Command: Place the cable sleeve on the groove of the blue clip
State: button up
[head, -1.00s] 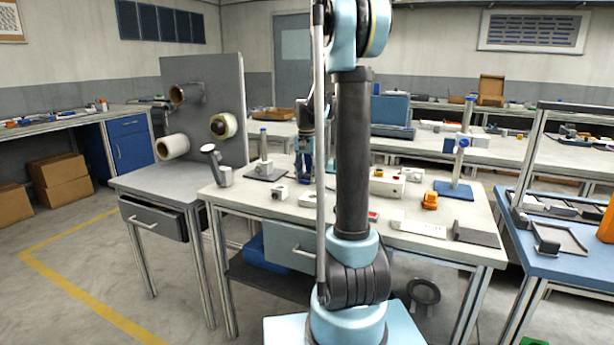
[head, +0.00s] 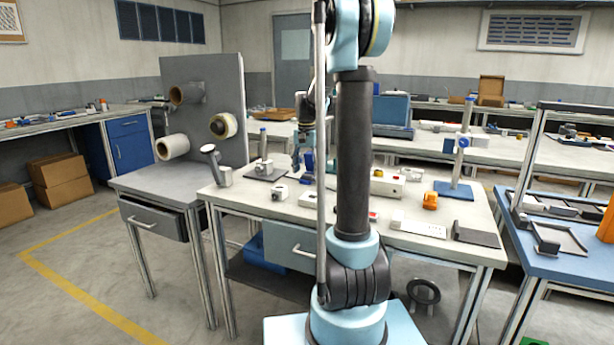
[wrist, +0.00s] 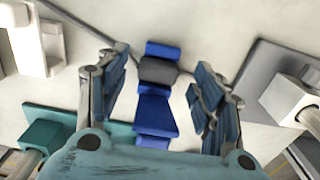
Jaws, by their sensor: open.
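A blue clip (wrist: 155,112) stands below my gripper in the wrist view. A dark grey piece, which looks like the cable sleeve (wrist: 158,71), lies across it between its blue parts. How deep it sits in the groove I cannot tell from above. My gripper (wrist: 160,88) is open, with one finger on either side of the clip and visible gaps to both. In the head view my gripper (head: 303,142) is above the blue clip (head: 308,161) on the workbench, partly hidden by my arm. The sleeve is too small to make out there.
In the wrist view, a teal block (wrist: 50,125) is at lower left, a white fixture (wrist: 30,45) at upper left, and a grey block (wrist: 290,97) on a plate at right. In the head view, an orange part (head: 430,201) and a blue-based post (head: 453,188) stand on the bench's right.

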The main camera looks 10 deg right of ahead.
aim_at(307, 176)
notch_tip(307, 176, up, 10)
jog(key=shift+f, duration=0.2)
dwell(0.4)
